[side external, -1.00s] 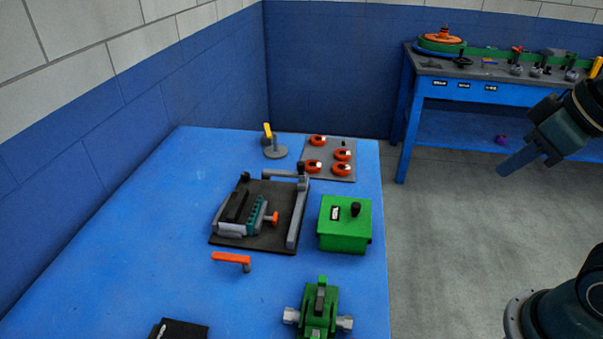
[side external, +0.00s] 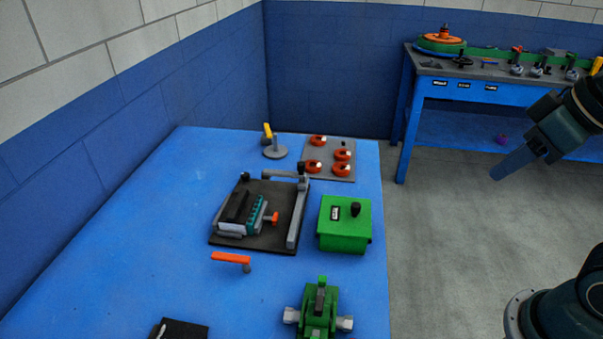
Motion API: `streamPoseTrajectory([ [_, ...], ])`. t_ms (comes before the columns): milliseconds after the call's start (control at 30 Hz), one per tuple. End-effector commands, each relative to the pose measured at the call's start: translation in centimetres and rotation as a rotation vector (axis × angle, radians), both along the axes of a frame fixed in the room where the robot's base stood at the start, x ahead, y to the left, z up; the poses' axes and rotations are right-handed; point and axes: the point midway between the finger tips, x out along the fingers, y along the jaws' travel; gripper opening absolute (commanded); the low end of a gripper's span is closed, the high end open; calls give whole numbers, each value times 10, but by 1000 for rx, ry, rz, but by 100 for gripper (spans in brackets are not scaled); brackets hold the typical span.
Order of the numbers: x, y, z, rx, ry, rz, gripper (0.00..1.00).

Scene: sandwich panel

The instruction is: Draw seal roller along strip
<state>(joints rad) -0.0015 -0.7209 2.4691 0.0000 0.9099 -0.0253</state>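My gripper (side external: 506,170) hangs in the air at the right, over the floor and well away from the blue bench. It shows as a narrow blue-grey shape, and I cannot tell whether its fingers are open or shut. A small tool with an orange bar handle (side external: 231,257) and a grey round end lies on the bench; it may be the seal roller. Behind it, a dark fixture plate (side external: 273,238) carries a grey and teal clamped block (side external: 252,212) with an orange knob. I cannot make out the strip for certain.
A green box (side external: 344,233) stands right of the fixture, and a green device (side external: 318,310) in front. A yellow-handled tool stands on a grey disc (side external: 275,153). A grey plate (side external: 340,174) holds several orange rings. The blue bench (side external: 130,240) is clear at left.

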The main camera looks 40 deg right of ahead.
Motion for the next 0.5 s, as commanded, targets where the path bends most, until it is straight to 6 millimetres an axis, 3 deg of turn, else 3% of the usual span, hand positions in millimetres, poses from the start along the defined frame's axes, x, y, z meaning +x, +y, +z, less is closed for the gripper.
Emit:
streamPoseTrajectory([
  [267, 40, 2, 28, -57, 45, 124, 43],
  [500, 93, 6, 53, -122, 97, 280, 43],
])
